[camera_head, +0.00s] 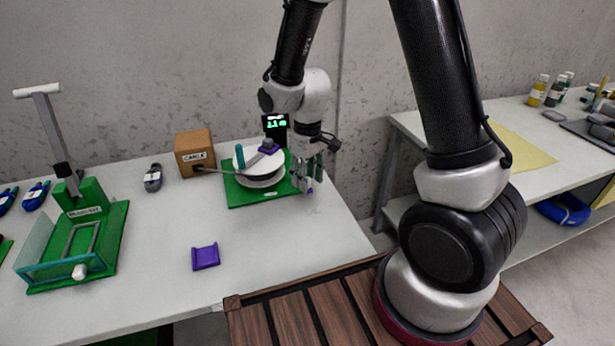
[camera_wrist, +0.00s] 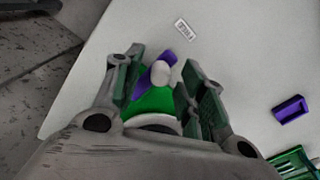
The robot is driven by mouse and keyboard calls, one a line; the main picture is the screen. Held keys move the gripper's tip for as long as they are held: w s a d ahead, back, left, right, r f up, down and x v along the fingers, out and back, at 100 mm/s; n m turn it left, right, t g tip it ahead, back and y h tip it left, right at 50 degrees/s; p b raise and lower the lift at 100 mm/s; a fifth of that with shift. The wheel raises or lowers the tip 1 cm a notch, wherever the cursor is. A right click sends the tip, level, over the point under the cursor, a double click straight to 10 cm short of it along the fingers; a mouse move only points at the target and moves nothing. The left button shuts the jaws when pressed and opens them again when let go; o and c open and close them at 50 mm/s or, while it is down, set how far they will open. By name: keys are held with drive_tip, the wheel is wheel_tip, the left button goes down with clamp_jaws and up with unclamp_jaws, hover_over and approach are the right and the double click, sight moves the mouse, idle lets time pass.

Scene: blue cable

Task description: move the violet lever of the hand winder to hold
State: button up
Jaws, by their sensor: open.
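The hand winder has a green base (camera_head: 240,197) and a white reel (camera_head: 262,176), and stands at the back right of the left table. Its violet lever (camera_head: 310,191) shows only as a small patch beside my gripper (camera_head: 307,174). In the wrist view the violet lever (camera_wrist: 140,84) has a pale round knob (camera_wrist: 160,72) and lies between the two fingers of my gripper (camera_wrist: 160,62). The fingers are open on either side of it, with a gap visible. Whether either finger touches it I cannot tell. My gripper hides the lever's setting marks, if any.
A wooden box (camera_head: 195,153) with a cable stands left of the winder. A violet holder (camera_head: 205,257) lies on the clear table front. A green lever press (camera_head: 90,220) stands far left. A white label (camera_wrist: 184,29) lies near the lever.

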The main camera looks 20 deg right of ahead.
drive_tip(key=shift+f, duration=0.2)
clamp_jaws()
